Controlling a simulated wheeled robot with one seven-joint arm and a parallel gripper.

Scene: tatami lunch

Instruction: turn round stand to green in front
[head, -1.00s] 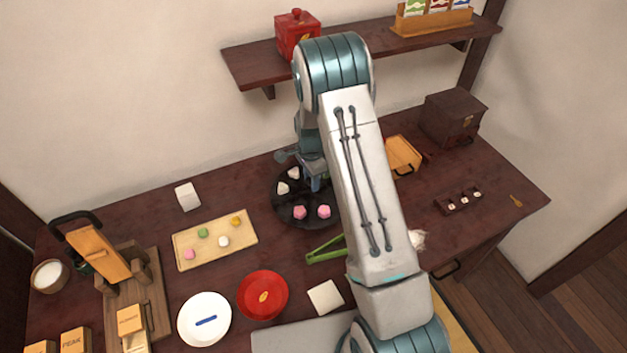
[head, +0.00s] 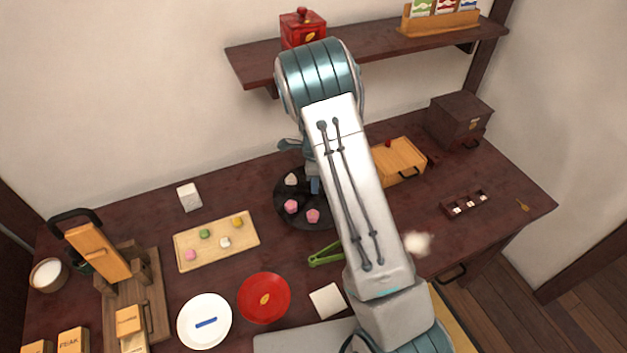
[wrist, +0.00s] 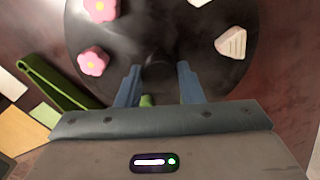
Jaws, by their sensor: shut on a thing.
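The round stand (head: 287,216) is a dark disc on the table, partly hidden behind my arm. Two pink flower sweets (head: 291,206) (head: 313,215) are at its front edge and a white sweet (head: 291,179) is at its back left. In the wrist view the stand (wrist: 165,25) fills the top, with both pink sweets (wrist: 94,61) at left and a ridged white piece (wrist: 231,42) at right. My gripper (wrist: 158,80) is down at the stand's centre, its blue fingers either side of a dark knob (wrist: 158,72). A green bit (wrist: 147,100) shows between the fingers, mostly hidden by the gripper.
Green tongs (head: 325,254) lie just in front of the stand. A sweets board (head: 190,258), red plate (head: 264,297) and white plate (head: 204,320) are to the left and front. A wooden box (head: 398,161) stands at right, under a wall shelf (head: 370,45).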

